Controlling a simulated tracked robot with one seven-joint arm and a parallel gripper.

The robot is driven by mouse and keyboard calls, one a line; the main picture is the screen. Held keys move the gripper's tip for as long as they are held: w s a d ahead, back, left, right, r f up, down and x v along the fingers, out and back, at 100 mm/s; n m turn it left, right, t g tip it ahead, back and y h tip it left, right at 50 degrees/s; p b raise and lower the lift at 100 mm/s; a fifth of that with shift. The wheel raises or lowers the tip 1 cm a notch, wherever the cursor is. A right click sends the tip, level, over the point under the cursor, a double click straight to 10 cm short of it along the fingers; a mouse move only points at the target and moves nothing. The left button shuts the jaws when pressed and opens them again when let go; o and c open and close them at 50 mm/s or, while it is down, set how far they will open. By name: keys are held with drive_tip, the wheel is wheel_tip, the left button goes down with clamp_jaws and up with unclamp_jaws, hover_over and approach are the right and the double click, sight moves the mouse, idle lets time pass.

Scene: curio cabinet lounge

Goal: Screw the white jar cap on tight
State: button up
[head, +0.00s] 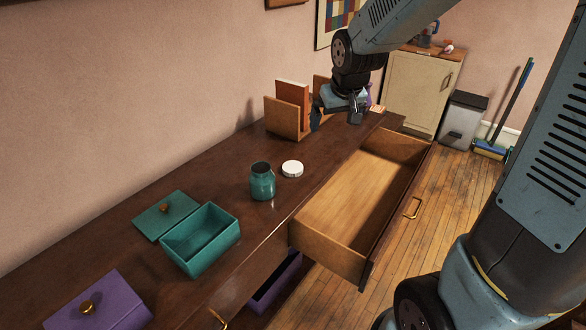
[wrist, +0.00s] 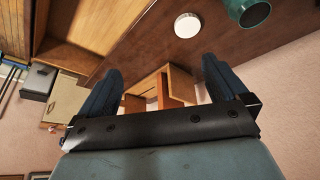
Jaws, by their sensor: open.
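The white jar cap (head: 292,169) lies flat on the dark wooden cabinet top, just right of the teal jar (head: 262,182). The jar stands upright with its mouth uncovered. In the wrist view the cap (wrist: 187,25) and part of the jar (wrist: 248,12) show at the top edge, beyond the fingers. My gripper (head: 345,112) is above the far part of the cabinet top, well past the cap and near the book holder. In the wrist view my gripper (wrist: 160,88) has its two dark fingers wide apart with nothing held between them.
A drawer (head: 350,200) stands pulled out and empty at the cabinet's front. An open teal box (head: 200,240), its lid (head: 165,215) and a purple box (head: 98,302) are at the near left. A wooden book holder (head: 283,118) stands by the wall. Bare cabinet top surrounds the cap.

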drive_tip(key=n, duration=0.1)
approach(293, 168)
drive_tip(key=shift+g+y, duration=0.3)
drive_tip(key=shift+g, duration=0.1)
drive_tip(key=shift+w+d+x, duration=0.1)
drive_tip(key=shift+w+x, duration=0.05)
drive_tip(key=shift+x, duration=1.25)
drive_tip(key=shift+w+d+x, duration=0.1)
drive_tip(key=shift+d+x, duration=0.05)
drive_tip(key=shift+x, duration=1.25)
drive_tip(key=shift+w+d+x, duration=0.1)
drive_tip(key=shift+w+x, duration=0.05)
drive_tip(key=shift+x, duration=1.25)
drive_tip(key=shift+r, duration=0.1)
drive_tip(key=c, duration=1)
